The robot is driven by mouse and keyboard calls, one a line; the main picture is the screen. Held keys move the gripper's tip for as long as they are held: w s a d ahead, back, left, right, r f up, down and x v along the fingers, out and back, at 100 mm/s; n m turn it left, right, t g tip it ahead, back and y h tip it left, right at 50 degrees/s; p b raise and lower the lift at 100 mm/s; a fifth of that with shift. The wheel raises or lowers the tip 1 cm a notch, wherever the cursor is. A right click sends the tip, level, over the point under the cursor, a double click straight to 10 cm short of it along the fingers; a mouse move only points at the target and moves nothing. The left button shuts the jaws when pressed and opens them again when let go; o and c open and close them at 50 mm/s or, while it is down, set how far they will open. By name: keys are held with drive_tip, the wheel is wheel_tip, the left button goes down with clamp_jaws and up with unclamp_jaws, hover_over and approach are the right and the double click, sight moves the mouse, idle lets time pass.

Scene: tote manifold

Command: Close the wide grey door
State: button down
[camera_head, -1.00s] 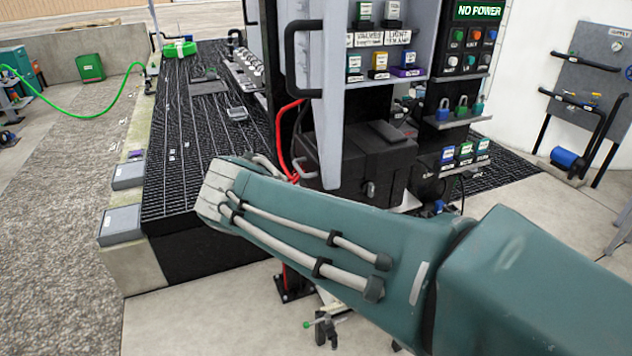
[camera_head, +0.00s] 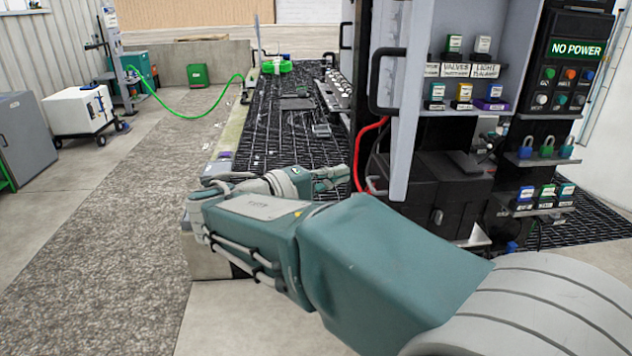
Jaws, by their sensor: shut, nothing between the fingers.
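The wide grey door (camera_head: 405,145) stands open at the front of the tall cabinet, seen nearly edge-on in the head view. A black bar handle (camera_head: 373,85) sticks out on its left side. My gripper (camera_head: 345,178) is shut and empty. In the picture it is left of the door's lower part, pointing right, with the black grating behind it. I cannot tell how far it is from the door, but no contact shows. My teal arm reaches in from the lower right.
A red hose (camera_head: 364,150) hangs between my gripper and the door in the picture. Shelves of small boxes (camera_head: 463,93), a black case (camera_head: 445,190) and padlocks (camera_head: 546,146) are right of the door. The gravel strip at left is clear.

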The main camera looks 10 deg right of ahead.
drive_tip(key=d, duration=0.6)
drive_tip(key=shift+d, duration=0.2)
drive_tip(key=shift+s, duration=0.15)
